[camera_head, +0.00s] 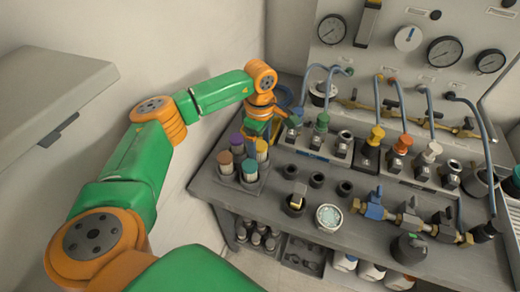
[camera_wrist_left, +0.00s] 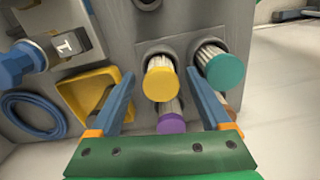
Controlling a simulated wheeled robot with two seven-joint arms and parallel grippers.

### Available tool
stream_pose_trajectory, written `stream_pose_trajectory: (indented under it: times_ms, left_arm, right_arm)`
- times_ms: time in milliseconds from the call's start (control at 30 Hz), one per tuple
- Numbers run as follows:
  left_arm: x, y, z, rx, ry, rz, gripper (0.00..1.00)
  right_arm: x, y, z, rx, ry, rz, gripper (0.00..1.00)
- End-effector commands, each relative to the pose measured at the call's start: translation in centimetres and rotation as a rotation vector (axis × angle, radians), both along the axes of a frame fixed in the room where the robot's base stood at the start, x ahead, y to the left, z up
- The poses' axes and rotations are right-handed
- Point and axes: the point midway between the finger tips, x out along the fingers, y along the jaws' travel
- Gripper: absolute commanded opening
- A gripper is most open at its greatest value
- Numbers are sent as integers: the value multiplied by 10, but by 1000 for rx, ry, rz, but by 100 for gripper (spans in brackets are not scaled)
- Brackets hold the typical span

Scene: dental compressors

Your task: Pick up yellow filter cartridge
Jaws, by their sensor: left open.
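The yellow filter cartridge (camera_head: 261,146) stands in a grey holder (camera_head: 236,184) at the left end of the bench, beside purple (camera_head: 236,140), brown (camera_head: 225,157) and teal (camera_head: 249,167) capped cartridges. My left gripper (camera_head: 267,132) is right at the yellow cartridge in the head view. In the left wrist view my left gripper (camera_wrist_left: 161,71) is open, with the yellow cap (camera_wrist_left: 161,84) between its two blue fingers and a gap on either side. The teal cap (camera_wrist_left: 224,71) is close to the right finger. The purple cap (camera_wrist_left: 171,123) shows below the yellow one. My right gripper is not seen.
A blue coiled hose (camera_wrist_left: 30,115) and a yellow tray (camera_wrist_left: 93,85) lie to the left in the wrist view. Valves with coloured knobs (camera_head: 376,133) and a gauge panel (camera_head: 410,40) stand along the back. A bowl of pale pellets (camera_head: 329,216) is at the bench front.

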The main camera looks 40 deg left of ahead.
Motion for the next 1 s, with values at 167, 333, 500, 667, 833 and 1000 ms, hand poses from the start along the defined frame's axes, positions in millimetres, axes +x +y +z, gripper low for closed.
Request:
stream_pose_trajectory:
  times_ms: [167, 333, 500, 667, 833, 1000]
  left_arm:
    - [0, 0, 0, 0, 0, 0, 52]
    - [0, 0, 0, 0, 0, 0, 6]
    - [0, 0, 0, 0, -1, 0, 0]
    - [1, 0, 3, -1, -3, 0, 0]
    - [2, 0, 26, -2, -7, 0, 0]
    - [-18, -24, 65, -1, -8, -5, 0]
  right_arm:
    - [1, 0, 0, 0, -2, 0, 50]
    - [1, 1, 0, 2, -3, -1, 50]
    - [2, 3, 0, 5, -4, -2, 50]
    - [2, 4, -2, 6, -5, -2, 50]
    - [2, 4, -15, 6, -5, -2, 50]
    - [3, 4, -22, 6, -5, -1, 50]
